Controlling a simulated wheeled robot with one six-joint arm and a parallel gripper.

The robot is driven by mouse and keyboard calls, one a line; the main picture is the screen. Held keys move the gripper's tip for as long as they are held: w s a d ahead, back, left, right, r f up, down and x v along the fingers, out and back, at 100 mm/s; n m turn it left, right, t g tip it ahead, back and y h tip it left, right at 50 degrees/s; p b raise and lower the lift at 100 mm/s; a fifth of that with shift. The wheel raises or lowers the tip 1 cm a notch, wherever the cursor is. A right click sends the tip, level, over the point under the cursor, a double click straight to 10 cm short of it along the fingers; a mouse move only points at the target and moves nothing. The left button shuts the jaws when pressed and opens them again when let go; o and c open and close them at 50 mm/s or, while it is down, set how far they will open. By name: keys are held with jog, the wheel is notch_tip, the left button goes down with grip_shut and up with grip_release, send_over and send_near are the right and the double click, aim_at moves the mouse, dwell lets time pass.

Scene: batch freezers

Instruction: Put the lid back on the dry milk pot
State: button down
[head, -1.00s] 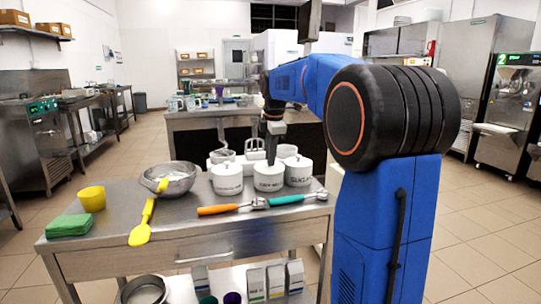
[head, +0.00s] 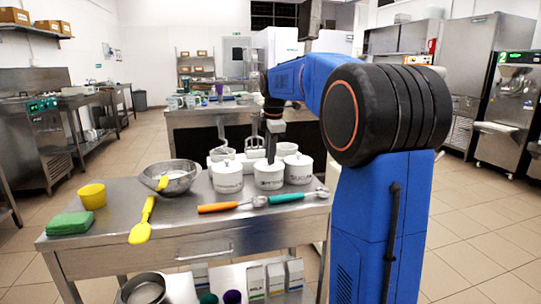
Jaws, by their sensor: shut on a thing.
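The dry milk pot (head: 268,181) is the middle one of the white pots along the right part of the steel table's top. Its label is blurred now. A white lid (head: 267,165) is at the pot's mouth, level or nearly so. I cannot tell whether it is fully seated. My gripper (head: 271,155) points straight down over the middle of this pot and is shut on the lid, at its knob. The fingertips and the knob are too small to see clearly.
A lidded white pot (head: 227,178) stands close on the left and the sugar pot (head: 298,170) close on the right. An orange-handled tool (head: 218,207) and a teal-handled tool (head: 287,198) lie in front. A steel bowl (head: 171,177) stands further left.

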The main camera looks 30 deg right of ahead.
jog(key=shift+w+d+r, duration=0.15)
jog(key=shift+w+r, duration=0.15)
jog(key=shift+w, duration=0.25)
dwell(0.7)
jog(key=shift+f, duration=0.25)
dwell(1.2)
jog(key=c, duration=1.1)
grip_release()
jog(key=shift+r, duration=0.2)
jog(key=shift+w+v, duration=0.25)
jog(key=shift+v, duration=0.85)
jog(key=shift+w+v, duration=0.25)
jog(key=shift+v, duration=0.8)
jog(key=shift+w+v, duration=0.25)
jog(key=shift+v, duration=0.85)
jog(key=shift+d+r, duration=0.15)
jog(key=shift+r, duration=0.05)
grip_shut()
